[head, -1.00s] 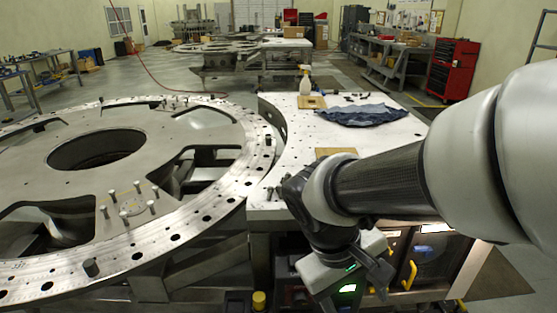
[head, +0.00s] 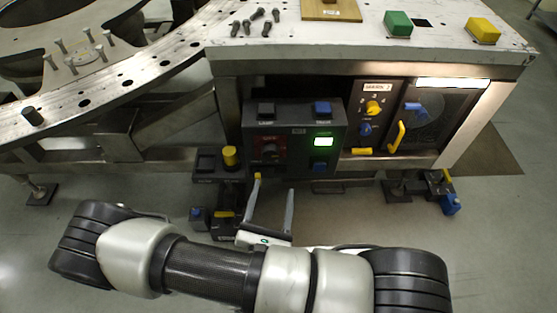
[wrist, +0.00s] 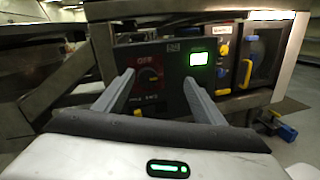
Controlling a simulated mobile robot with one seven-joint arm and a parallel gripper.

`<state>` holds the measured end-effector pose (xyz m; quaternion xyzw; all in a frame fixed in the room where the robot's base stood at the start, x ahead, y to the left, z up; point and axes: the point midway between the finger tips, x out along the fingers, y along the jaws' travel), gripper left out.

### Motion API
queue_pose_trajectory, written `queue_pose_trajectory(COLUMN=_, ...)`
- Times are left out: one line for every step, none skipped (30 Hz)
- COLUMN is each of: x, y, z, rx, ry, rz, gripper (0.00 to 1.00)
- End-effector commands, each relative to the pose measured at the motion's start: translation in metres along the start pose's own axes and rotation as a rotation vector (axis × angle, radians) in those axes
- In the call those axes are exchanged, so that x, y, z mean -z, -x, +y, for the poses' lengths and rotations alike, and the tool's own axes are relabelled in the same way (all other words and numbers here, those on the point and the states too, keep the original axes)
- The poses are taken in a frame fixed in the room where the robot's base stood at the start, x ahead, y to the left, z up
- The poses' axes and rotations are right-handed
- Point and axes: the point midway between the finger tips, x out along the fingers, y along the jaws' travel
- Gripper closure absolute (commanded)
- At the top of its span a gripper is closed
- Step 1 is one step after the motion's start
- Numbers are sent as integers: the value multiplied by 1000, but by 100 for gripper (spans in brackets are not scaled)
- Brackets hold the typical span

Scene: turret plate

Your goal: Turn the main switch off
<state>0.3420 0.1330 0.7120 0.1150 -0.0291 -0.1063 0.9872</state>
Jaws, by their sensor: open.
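The main switch is a dark rotary knob (head: 269,150) on a red plate, on the front of a grey control box (head: 310,165) under the white table. In the wrist view the knob (wrist: 150,74) shows between my fingers, with lettering above that looks like "OFF" and small lettering below. Its exact setting is too small to tell. My gripper (head: 274,187) is open and empty, pointing at the box from in front and below. In the wrist view its fingertips (wrist: 158,77) stand either side of the red plate; whether they touch the box I cannot tell.
A lit green screen (head: 323,142) and a blue button (head: 322,107) sit right of the switch. A yellow button (head: 230,156) stands left. A panel with a yellow knob (head: 373,107) and a door with a yellow handle (head: 397,136) are further right.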

Motion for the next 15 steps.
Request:
queue_pose_trajectory(x=22, y=7, z=-2, rx=-68, ry=33, rz=23, gripper=36)
queue_pose_trajectory(x=30, y=9, z=-1, rx=-99, ry=45, rz=34, gripper=36)
queue_pose_trajectory(x=37, y=13, z=-1, rx=-132, ry=57, rz=47, gripper=36)
queue_pose_trajectory(x=42, y=14, z=-1, rx=-151, ry=63, rz=55, gripper=36)
queue_pose_trajectory(x=45, y=16, z=-1, rx=-164, ry=69, rz=60, gripper=36)
queue_pose_trajectory(x=48, y=16, z=-1, rx=-178, ry=73, rz=66, gripper=36)
queue_pose_trajectory(x=50, y=16, z=0, rx=-184, ry=75, rz=69, gripper=36)
queue_pose_trajectory(x=50, y=15, z=0, rx=-187, ry=76, rz=70, gripper=36)
queue_pose_trajectory(x=50, y=12, z=1, rx=-188, ry=76, rz=70, gripper=36)
queue_pose_trajectory(x=51, y=9, z=1, rx=-188, ry=75, rz=70, gripper=36)
queue_pose_trajectory(x=51, y=5, z=2, rx=-187, ry=74, rz=70, gripper=36)
queue_pose_trajectory(x=51, y=-1, z=3, rx=-185, ry=74, rz=68, gripper=36)
queue_pose_trajectory(x=52, y=-6, z=3, rx=-185, ry=74, rz=68, gripper=36)
queue_pose_trajectory(x=52, y=-12, z=4, rx=-184, ry=74, rz=68, gripper=36)
queue_pose_trajectory(x=53, y=-20, z=6, rx=-183, ry=74, rz=67, gripper=36)
